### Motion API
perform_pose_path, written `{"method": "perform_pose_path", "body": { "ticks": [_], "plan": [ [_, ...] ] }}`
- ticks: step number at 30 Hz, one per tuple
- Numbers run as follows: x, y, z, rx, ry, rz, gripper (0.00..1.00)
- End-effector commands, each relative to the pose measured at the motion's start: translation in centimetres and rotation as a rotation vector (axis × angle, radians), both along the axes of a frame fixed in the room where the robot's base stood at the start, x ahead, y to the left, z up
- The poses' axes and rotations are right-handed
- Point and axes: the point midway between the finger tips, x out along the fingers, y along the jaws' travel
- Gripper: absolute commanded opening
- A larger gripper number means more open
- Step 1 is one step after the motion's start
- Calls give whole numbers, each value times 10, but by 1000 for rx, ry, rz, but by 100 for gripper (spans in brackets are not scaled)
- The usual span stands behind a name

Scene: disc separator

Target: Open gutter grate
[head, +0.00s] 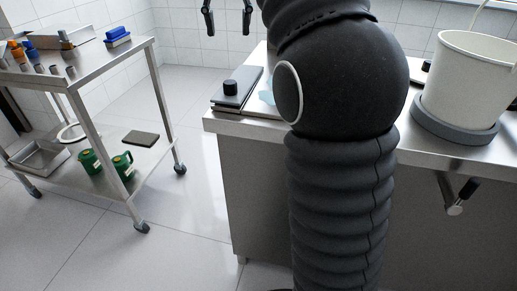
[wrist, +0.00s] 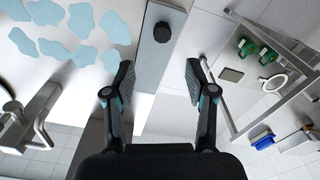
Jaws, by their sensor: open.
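A long grey plate with a round black knob, which looks like the gutter grate (head: 243,92), lies flat at the left end of the metal counter in the head view. In the wrist view the grate (wrist: 151,65) runs up the middle, and its black knob (wrist: 162,32) lies ahead of the fingertips. My gripper (head: 228,34) is open and empty, with its fingers pointing down at the top of the head view. In the wrist view my gripper (wrist: 159,80) has its two fingers on either side of the grate, apart from the knob. My arm hides the counter's middle in the head view.
Light blue puddles (wrist: 80,20) lie on the counter beside the grate. A white bucket (head: 464,85) stands in a grey ring at right. A metal tap (wrist: 35,120) is at lower left in the wrist view. A wheeled cart (head: 85,72) with mugs and brushes stands left; floor between is clear.

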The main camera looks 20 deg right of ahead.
Motion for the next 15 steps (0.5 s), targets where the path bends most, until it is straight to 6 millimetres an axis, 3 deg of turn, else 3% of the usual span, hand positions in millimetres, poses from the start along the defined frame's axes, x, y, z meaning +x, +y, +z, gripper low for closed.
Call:
{"method": "perform_pose_path", "body": {
  "ticks": [15],
  "plan": [
    [-40,-1,-37,-2,-98,63,56]
  ]
}}
